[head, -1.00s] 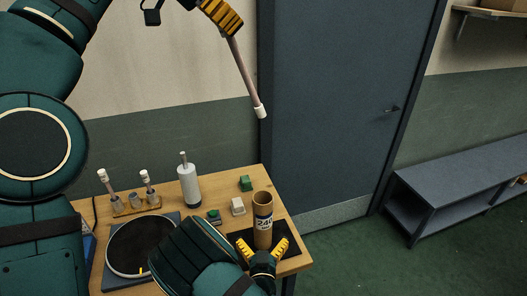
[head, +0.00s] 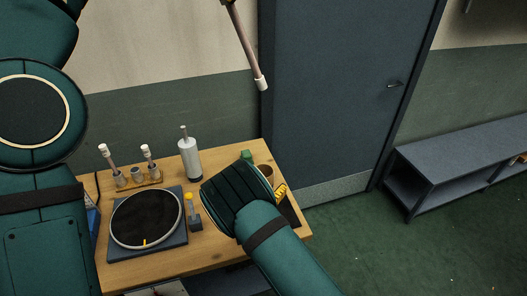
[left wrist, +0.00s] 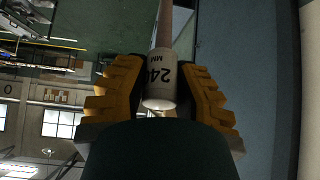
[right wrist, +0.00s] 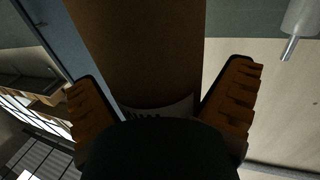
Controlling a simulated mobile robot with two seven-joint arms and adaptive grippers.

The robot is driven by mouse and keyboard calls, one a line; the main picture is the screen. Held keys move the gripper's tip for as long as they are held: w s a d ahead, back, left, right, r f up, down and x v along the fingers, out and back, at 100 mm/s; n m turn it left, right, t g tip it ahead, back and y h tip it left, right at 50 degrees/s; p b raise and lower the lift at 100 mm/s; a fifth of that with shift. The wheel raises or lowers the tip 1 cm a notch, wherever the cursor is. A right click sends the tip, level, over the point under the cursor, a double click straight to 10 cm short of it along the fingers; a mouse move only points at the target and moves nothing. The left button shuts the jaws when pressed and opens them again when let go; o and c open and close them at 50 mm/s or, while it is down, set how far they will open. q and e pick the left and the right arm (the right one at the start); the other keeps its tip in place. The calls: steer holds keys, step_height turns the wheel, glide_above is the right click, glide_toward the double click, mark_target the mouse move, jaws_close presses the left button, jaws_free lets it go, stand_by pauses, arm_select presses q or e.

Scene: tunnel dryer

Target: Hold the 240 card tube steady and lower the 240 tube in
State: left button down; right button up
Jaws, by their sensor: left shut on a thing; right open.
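The thin 240 tube (head: 243,45) is brownish with a white lower end and hangs tilted in front of the door, high above the table. In the left wrist view my left gripper (left wrist: 158,88) is shut on its white end marked 240 MM (left wrist: 160,78). That gripper is out of the head view, past the top edge. The brown card tube (head: 265,171) stands near the table's right end, mostly hidden behind my right arm. In the right wrist view my right gripper (right wrist: 165,100) is open, with the card tube (right wrist: 135,50) between its fingers, its label partly hidden.
The dark door (head: 330,90) stands behind.

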steer(key=c, duration=1.3)
steer(key=shift+c, duration=0.2)
